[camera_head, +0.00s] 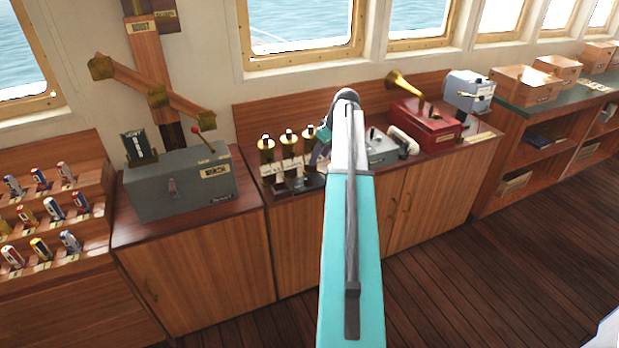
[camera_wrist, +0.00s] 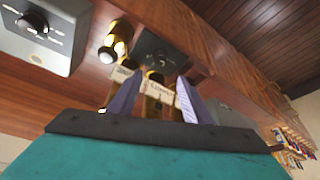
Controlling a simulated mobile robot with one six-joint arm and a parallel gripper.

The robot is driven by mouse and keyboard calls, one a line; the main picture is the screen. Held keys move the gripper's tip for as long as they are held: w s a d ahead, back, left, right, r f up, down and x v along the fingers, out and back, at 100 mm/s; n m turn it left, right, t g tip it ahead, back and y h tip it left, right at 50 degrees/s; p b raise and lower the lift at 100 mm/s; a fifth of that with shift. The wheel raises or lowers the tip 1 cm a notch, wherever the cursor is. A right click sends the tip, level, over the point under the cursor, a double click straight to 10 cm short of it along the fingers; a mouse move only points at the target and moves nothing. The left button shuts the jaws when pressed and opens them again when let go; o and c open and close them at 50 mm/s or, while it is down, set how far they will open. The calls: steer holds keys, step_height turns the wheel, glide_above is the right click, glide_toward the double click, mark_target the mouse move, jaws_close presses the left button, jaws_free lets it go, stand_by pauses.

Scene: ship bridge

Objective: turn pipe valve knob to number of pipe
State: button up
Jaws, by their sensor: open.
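Three brass pipes stand in a row on the counter in the head view: a left one (camera_head: 266,150), a middle one (camera_head: 289,143) and a right one (camera_head: 309,135), with pale labels low in front. My gripper (camera_head: 319,148) is at the right end of this row, partly hidden by my arm. In the wrist view, my gripper (camera_wrist: 160,77) is open, with one finger on each side of a brass pipe (camera_wrist: 154,92) and its label. Contact cannot be told. Another brass pipe (camera_wrist: 118,40) stands beyond. The label writing is too blurred to read, and I cannot single out a valve knob.
A grey box with a dial (camera_wrist: 38,24) is at the upper left of the wrist view. In the head view, a red gramophone (camera_head: 425,122) and blue-grey box (camera_head: 468,90) stand to the right. A grey lever box (camera_head: 180,185) stands left. The wooden floor is open.

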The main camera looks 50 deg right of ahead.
mark_target(308, 179)
steer(key=shift+f, duration=0.1)
steer(key=shift+p+x, duration=2)
steer(key=shift+x, duration=4.75)
steer(key=shift+d, duration=0.1)
steer(key=shift+f, duration=0.1)
steer(key=c, duration=1.1)
